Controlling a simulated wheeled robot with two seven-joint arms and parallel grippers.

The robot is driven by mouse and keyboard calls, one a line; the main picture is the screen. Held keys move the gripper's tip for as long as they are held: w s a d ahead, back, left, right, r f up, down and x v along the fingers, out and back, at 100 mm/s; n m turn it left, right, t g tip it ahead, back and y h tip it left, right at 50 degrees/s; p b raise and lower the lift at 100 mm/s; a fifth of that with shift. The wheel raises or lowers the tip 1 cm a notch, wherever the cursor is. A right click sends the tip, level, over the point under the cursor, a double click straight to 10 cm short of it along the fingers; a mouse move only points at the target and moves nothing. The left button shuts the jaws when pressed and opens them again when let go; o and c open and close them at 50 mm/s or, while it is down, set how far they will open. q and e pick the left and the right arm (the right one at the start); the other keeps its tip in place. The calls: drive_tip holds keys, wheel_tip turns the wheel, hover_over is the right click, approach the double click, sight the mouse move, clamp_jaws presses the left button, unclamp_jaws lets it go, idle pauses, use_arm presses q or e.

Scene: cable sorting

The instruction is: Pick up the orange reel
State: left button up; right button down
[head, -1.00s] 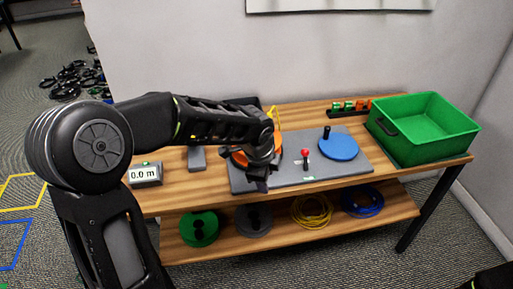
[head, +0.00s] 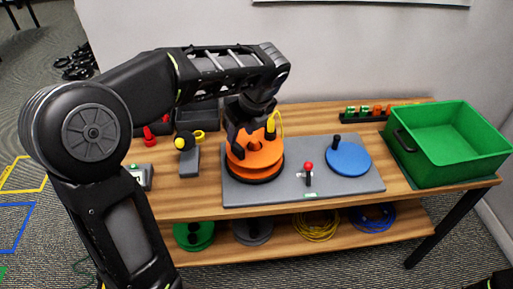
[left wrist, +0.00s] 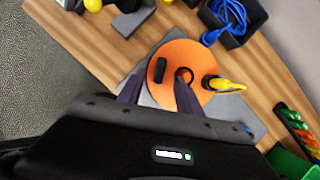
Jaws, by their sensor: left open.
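The orange reel (head: 262,162) sits on a black base at the left end of the grey board (head: 310,190), with a yellow cable end on its far side. It also shows in the left wrist view (left wrist: 196,52), with a dark centre hole and a dark upright peg. My left gripper (head: 246,140) points down over the reel. Its fingers are open, apart, and near the reel's top in the left wrist view (left wrist: 160,92). I cannot tell whether they touch it. The arm hides part of the area behind. My right gripper is not visible.
A blue disc (head: 348,158) with a black knob and a red-topped lever (head: 308,172) are on the board. A green bin (head: 450,145) stands at the right. Dark trays stand behind on the left. Coiled cables and reels lie on the lower shelf (head: 280,250).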

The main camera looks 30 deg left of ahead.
sight(238, 145)
use_arm(q)
drive_tip(key=shift+x, duration=1.35)
drive_tip(key=x, duration=0.5)
drive_tip(key=shift+d+f, duration=0.2)
drive_tip(key=shift+d, duration=0.05)
drive_tip(key=shift+c, duration=0.3)
clamp_jaws()
idle(0.5)
